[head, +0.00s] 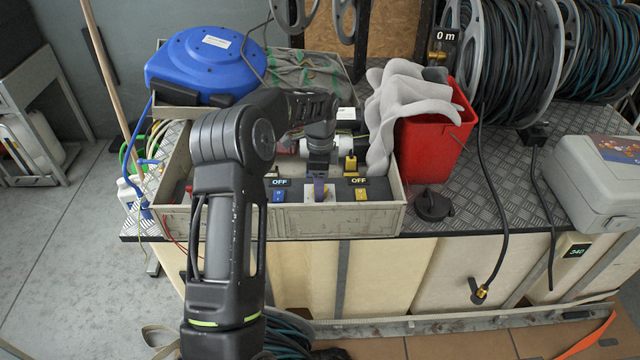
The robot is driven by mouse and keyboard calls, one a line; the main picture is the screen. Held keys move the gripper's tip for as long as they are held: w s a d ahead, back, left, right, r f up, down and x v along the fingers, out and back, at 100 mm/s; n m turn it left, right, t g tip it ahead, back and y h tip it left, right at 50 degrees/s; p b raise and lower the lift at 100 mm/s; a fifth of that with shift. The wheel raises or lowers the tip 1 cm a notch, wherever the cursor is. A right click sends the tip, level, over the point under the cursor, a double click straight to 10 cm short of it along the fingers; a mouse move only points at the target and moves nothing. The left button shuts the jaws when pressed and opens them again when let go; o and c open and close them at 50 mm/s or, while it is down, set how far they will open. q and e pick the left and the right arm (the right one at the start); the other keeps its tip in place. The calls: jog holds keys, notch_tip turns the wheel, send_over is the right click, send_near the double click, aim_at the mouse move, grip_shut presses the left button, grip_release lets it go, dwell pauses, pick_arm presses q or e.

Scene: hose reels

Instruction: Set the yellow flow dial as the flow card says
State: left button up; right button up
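My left arm reaches over the front wall of a grey crate (245,221). My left gripper (319,180) points down into it, over a small pale panel between two OFF labels. My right gripper is out of view.
A red bin (432,145) with grey cloth (410,95) stands close right of the gripper. A blue hose reel (206,65) is behind the arm. Large hose reels (515,60), a "0 m" display (444,36), a grey case (590,180) and a "340" display (575,251) are at the right.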

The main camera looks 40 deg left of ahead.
pick_arm(q)
notch_tip(320, 180, up, 8)
jog(key=shift+f, duration=0.1)
dwell(0.6)
dwell(0.4)
